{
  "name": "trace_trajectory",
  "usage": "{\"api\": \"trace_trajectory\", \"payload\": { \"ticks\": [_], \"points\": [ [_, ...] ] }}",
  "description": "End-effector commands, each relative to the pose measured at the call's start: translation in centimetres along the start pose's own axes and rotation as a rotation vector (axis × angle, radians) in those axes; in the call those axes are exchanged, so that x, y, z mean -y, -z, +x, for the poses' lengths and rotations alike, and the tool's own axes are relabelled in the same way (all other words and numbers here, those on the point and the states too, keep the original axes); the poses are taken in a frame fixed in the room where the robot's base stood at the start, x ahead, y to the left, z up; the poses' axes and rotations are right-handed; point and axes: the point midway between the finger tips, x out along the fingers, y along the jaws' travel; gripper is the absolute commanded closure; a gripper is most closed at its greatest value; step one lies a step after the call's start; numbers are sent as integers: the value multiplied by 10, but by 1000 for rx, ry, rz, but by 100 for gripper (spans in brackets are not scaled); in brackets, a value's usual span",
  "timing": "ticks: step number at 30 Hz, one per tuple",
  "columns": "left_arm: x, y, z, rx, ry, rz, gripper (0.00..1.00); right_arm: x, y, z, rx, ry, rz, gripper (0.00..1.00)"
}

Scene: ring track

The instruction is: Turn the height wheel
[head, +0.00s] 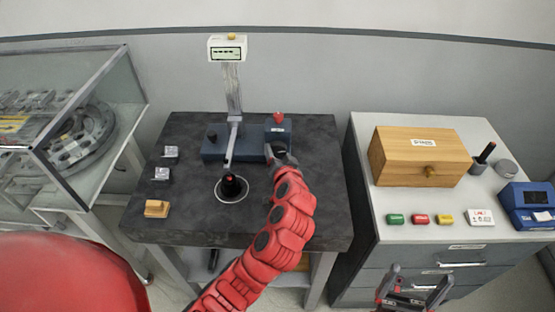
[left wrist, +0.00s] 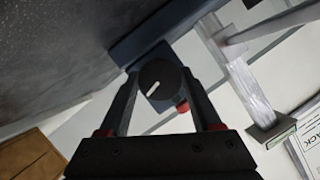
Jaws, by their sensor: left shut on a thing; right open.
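The height wheel (head: 278,148) is a dark round knob on the front of a blue-grey stand (head: 213,150) on the dark table. In the left wrist view the wheel (left wrist: 158,76) shows a white mark on its face, tilted off the vertical. My left gripper (head: 280,157) is shut on the wheel, with one finger on each side in the left wrist view (left wrist: 160,84). In the head view the gripper partly hides the wheel. My right gripper (head: 415,285) is open and empty in front of the grey cabinet.
A display (head: 227,49) tops the stand's column, and a probe arm reaches down to a black piece (head: 231,186) in a white ring. Small metal blocks (head: 161,174) and a wooden block (head: 156,209) lie left. A wooden box (head: 420,157) stands on the cabinet.

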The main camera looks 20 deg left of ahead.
Motion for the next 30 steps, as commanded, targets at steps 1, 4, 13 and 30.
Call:
{"api": "trace_trajectory", "payload": {
  "ticks": [1,4,13,30],
  "points": [
    [-2,0,0,-6,7,18,90,0,-1,-4,0,0,0,5],
    [-1,1,0,-6,21,50,90,0,-1,-7,0,0,0,5],
    [0,1,0,-2,36,87,90,0,-2,-10,0,0,0,5],
    [0,1,0,-1,36,87,5,0,-2,-10,0,0,0,5]
  ]
}}
